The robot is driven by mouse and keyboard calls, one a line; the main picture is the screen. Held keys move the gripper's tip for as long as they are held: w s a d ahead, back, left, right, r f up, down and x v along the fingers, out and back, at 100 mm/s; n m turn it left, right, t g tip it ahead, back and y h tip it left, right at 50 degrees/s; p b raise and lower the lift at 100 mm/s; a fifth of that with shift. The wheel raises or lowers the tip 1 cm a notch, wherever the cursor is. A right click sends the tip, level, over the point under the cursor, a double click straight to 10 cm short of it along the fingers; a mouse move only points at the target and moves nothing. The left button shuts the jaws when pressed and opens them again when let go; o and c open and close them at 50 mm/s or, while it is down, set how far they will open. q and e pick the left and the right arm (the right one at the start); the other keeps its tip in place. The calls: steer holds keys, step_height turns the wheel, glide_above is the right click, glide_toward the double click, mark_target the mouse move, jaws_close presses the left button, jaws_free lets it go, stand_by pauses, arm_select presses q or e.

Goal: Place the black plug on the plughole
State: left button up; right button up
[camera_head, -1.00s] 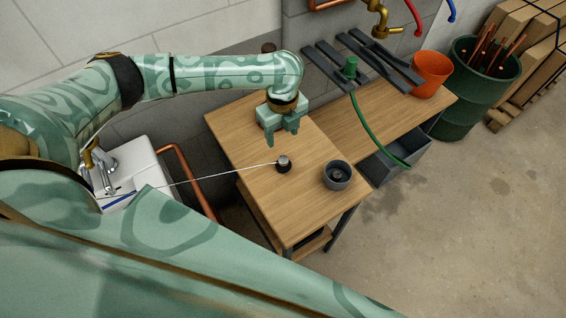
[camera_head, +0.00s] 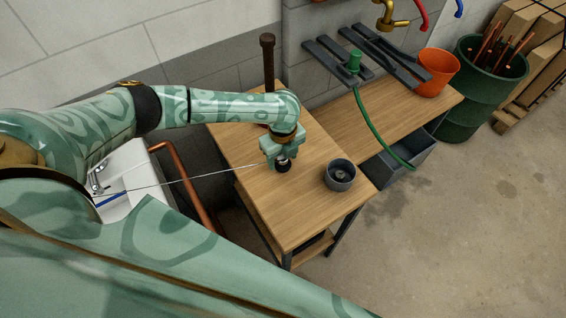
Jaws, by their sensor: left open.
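The black plug (camera_head: 284,166) stands on the wooden bench (camera_head: 290,225), with a light thin line running from it leftward to the white sink (camera_head: 125,165). My left gripper (camera_head: 281,168) is open, low over the bench, with its fingers at the plug; whether they touch it I cannot tell. The sink is at the left, partly covered by my arm, and no plughole can be made out in it. My right gripper is not in view.
A dark grey cup (camera_head: 340,176) stands on the bench right of the plug. A green hose (camera_head: 372,122) lies behind it. An orange bucket (camera_head: 437,72) and a green barrel (camera_head: 488,90) are at the back right. A copper pipe (camera_head: 184,185) runs between sink and bench.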

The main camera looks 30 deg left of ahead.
arm_select(q)
steer(key=c, duration=1.2)
steer(key=shift+o, duration=0.2)
